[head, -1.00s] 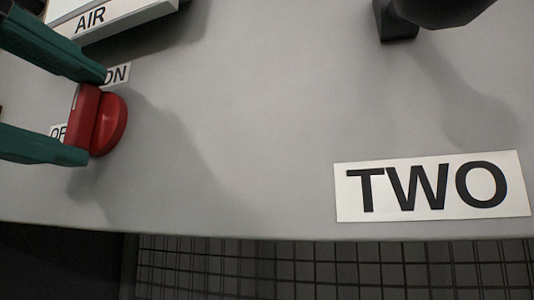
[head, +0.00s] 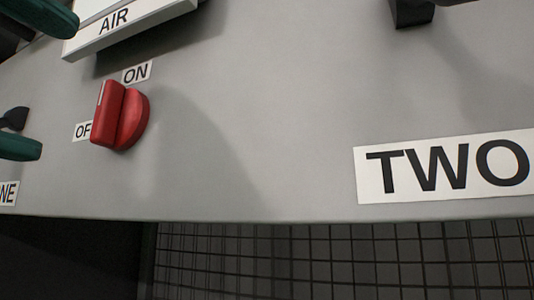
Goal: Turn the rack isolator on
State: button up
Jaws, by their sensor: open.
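The red rotary knob (head: 120,116) of the isolator is on the grey panel at the left of the head view. Its raised grip stands close to upright, with a white mark near the top left. An ON label (head: 136,72) is above right of it, and a partly covered OFF label (head: 82,131) is at its left. My gripper (head: 57,85) is open and empty at the left edge. Its two green fingers are apart from the knob, one above left and one below left.
A white AIR-labelled part (head: 120,22) juts out above the knob. A TWO label (head: 445,168) is at right, below a dark fitting (head: 412,12). Part of another label (head: 8,193) and a dark fitting show at far left. A dark grid (head: 340,258) lies below the panel edge.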

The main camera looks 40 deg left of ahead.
jog(key=v, duration=0.6)
jog(key=shift+b, duration=0.45)
jog(key=shift+s+f, duration=0.1)
